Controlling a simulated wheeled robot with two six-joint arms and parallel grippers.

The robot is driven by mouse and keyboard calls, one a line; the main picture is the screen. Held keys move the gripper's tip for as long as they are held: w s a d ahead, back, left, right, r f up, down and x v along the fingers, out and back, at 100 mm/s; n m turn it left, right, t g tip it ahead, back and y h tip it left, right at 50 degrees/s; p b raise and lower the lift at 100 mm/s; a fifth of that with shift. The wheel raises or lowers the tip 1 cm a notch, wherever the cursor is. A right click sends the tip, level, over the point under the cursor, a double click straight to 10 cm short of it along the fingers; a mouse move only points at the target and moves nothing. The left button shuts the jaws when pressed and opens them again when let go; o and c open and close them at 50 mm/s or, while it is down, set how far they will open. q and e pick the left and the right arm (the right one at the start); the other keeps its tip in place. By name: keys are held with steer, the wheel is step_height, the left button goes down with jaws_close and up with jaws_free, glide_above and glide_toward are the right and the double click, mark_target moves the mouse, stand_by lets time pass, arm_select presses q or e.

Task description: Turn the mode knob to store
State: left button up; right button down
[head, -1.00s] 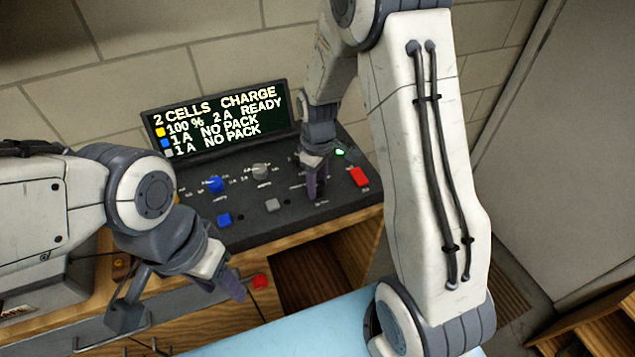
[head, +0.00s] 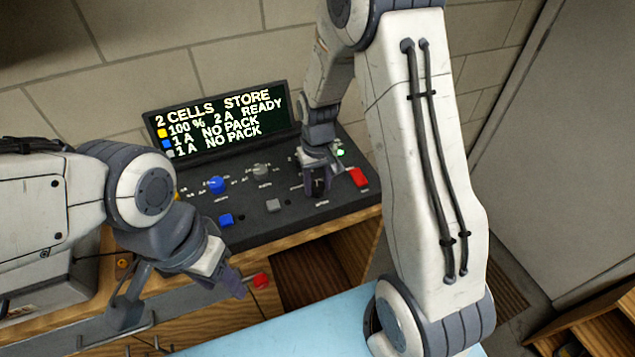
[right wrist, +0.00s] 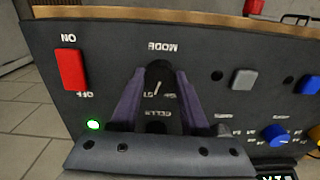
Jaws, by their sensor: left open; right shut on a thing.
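The charger panel (head: 290,215) has a display (head: 218,119) that reads "2 CELLS STORE" on its top line. My right gripper (head: 318,190) is down at the right part of the panel. In the right wrist view its two fingers (right wrist: 160,76) are shut on the dark mode knob (right wrist: 158,82), beside the upside-down MODE label. My left gripper (head: 180,299) is open and empty in front of the bench, at the lower left.
A red ON/OFF switch (right wrist: 71,70) and a lit green lamp (right wrist: 93,125) are close beside the right gripper. A blue knob (head: 216,184), a grey knob (head: 260,171), a blue button (head: 226,220) and a grey button (head: 274,205) are further left. A light blue surface (head: 320,325) lies in front.

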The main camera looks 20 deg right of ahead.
mark_target(317, 187)
steer(key=shift+m, duration=0.4)
steer(key=shift+c, duration=1.9)
jaws_free()
steer(key=shift+r, duration=0.1)
step_height(317, 187, up, 10)
steer(key=b, duration=0.1)
steer(key=shift+r, duration=0.2)
steer(key=shift+a, duration=0.1)
